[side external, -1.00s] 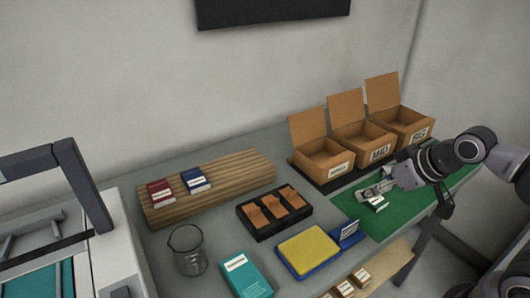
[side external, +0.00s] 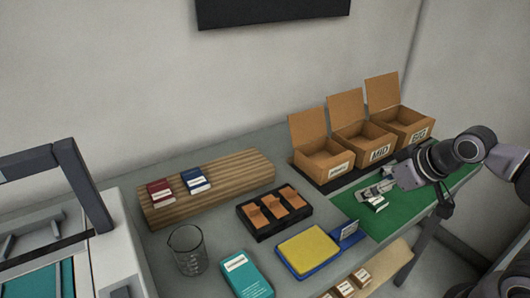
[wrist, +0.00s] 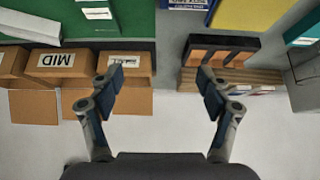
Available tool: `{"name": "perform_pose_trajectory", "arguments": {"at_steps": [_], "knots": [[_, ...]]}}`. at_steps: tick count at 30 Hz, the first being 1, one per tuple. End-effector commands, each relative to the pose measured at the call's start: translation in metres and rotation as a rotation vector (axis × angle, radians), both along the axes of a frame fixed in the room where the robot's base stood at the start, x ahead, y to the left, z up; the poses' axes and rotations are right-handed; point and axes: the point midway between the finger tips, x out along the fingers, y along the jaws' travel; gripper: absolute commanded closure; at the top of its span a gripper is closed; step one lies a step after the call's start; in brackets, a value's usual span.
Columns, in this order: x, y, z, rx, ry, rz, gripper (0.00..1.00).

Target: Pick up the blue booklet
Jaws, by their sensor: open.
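The blue booklet (side external: 196,181) has a white label and lies on a striped wooden board (side external: 245,175) at the left. A red booklet (side external: 160,191) lies on the board to its left. My gripper (side external: 372,192) is far to the right of the blue booklet, over the green mat (side external: 408,207). In the wrist view its two fingers (wrist: 163,85) are apart with nothing between them. The board (wrist: 272,75) shows at the right there, with small booklet edges on it that are hard to make out.
Three open cartons (side external: 376,151) stand behind the mat. A white-labelled piece (side external: 377,204) lies near my gripper.

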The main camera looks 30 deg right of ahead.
Motion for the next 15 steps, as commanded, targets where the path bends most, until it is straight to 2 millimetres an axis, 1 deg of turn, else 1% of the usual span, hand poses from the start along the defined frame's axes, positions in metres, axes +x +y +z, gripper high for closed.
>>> {"name": "perform_pose_trajectory", "arguments": {"at_steps": [7, 10, 13, 15], "knots": [[0.000, 0.000, 0.000, -0.002, 0.000, 0.002, 0.22], [0.005, 0.002, 0.002, -0.036, -0.002, 0.042, 0.22], [0.019, 0.005, 0.006, -0.135, -0.008, 0.151, 0.22], [0.035, 0.010, 0.010, -0.240, -0.014, 0.265, 0.22]]}}
